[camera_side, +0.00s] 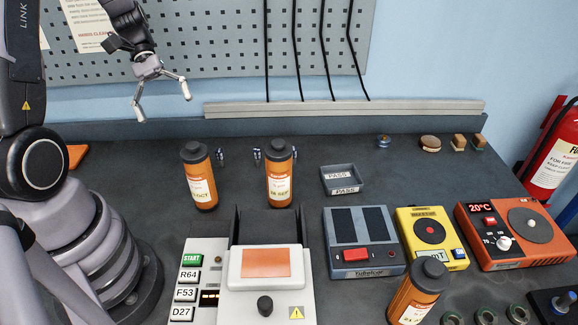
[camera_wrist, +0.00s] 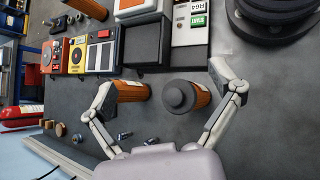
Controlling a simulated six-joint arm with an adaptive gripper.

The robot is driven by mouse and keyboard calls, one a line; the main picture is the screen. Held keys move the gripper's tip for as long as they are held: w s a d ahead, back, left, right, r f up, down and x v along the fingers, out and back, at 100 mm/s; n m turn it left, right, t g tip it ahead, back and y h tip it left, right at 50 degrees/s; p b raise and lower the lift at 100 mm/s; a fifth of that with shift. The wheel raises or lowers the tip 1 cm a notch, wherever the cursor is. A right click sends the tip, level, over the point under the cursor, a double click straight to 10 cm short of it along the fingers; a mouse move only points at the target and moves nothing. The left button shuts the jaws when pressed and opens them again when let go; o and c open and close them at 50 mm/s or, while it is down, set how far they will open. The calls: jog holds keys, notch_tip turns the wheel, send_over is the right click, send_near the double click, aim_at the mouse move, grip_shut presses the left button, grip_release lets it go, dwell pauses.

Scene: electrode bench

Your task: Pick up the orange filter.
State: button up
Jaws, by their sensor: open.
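Which item the orange filter is, I cannot tell for certain. A flat orange piece (camera_side: 77,155) lies at the far left of the bench, partly hidden behind my arm. A flat orange square (camera_side: 266,263) is on top of the white instrument (camera_side: 265,305). My gripper (camera_side: 163,107) is open and empty, high above the bench at the upper left. In the wrist view my gripper (camera_wrist: 162,77) has its fingers spread wide. An orange bottle with a dark cap (camera_wrist: 180,97) shows between them, below and not touched.
Orange bottles stand at left (camera_side: 199,178), centre (camera_side: 279,178) and front right (camera_side: 413,298). A PASS tray (camera_side: 343,180), a grey box (camera_side: 361,242), a yellow meter (camera_side: 431,238) and an orange hotplate (camera_side: 515,235) are to the right.

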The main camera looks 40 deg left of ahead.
aim_at(196, 165)
jog(key=a+f+n+t+h, duration=0.35)
jog(key=f+n+t, duration=0.2)
jog(key=f, duration=0.25)
jog(key=a+f+n+t+h, duration=0.2)
jog(key=f+n+t+h, duration=0.2)
jog(key=f+n, duration=0.35)
jog(key=shift+m+y, duration=0.25)
jog(key=shift+m, duration=0.15)
jog(key=x, duration=0.7)
jog(key=shift+w+f, duration=0.1)
jog(key=shift+f, duration=0.3)
jog(key=shift+a, duration=0.1)
jog(key=shift+c, duration=0.3)
jog(key=c, duration=1.3)
jog(key=shift+r, duration=0.2)
